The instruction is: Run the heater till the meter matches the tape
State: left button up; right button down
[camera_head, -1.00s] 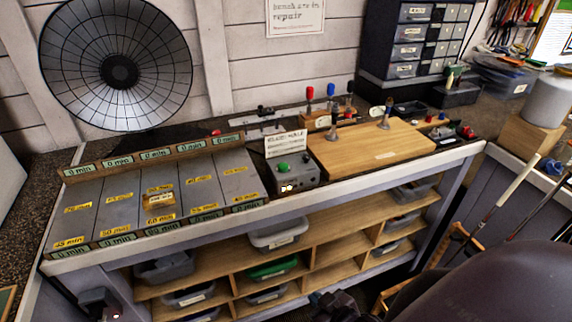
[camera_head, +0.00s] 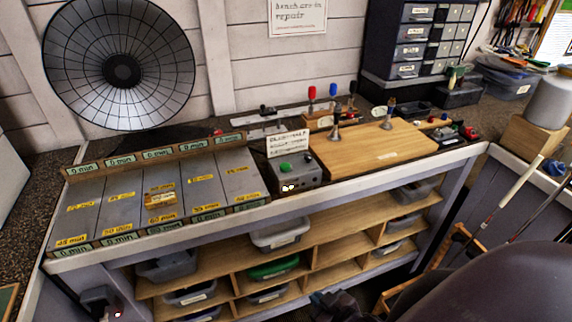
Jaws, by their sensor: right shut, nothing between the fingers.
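The heater appears to be the large round black dish (camera_head: 122,72) at the far left, facing the bench; I see no glow on it. Below it lie several grey panels (camera_head: 121,197) with yellow tapes, one reading about 60 min (camera_head: 161,219). Green meters (camera_head: 157,154) along the back rail read 0 min, as do those along the front edge (camera_head: 120,238). A grey control box (camera_head: 297,176) with a green button (camera_head: 285,167) stands right of the panels. My right gripper (camera_head: 322,303) is low at the bottom, shut and empty, in front of the shelves and away from the box. My left gripper is out of view.
A wooden board (camera_head: 390,151) with small upright metal pieces lies right of the control box. A drawer cabinet (camera_head: 421,40) stands behind it. Shelves with bins (camera_head: 281,237) fill the space under the bench. Golf clubs (camera_head: 506,194) lean at the right.

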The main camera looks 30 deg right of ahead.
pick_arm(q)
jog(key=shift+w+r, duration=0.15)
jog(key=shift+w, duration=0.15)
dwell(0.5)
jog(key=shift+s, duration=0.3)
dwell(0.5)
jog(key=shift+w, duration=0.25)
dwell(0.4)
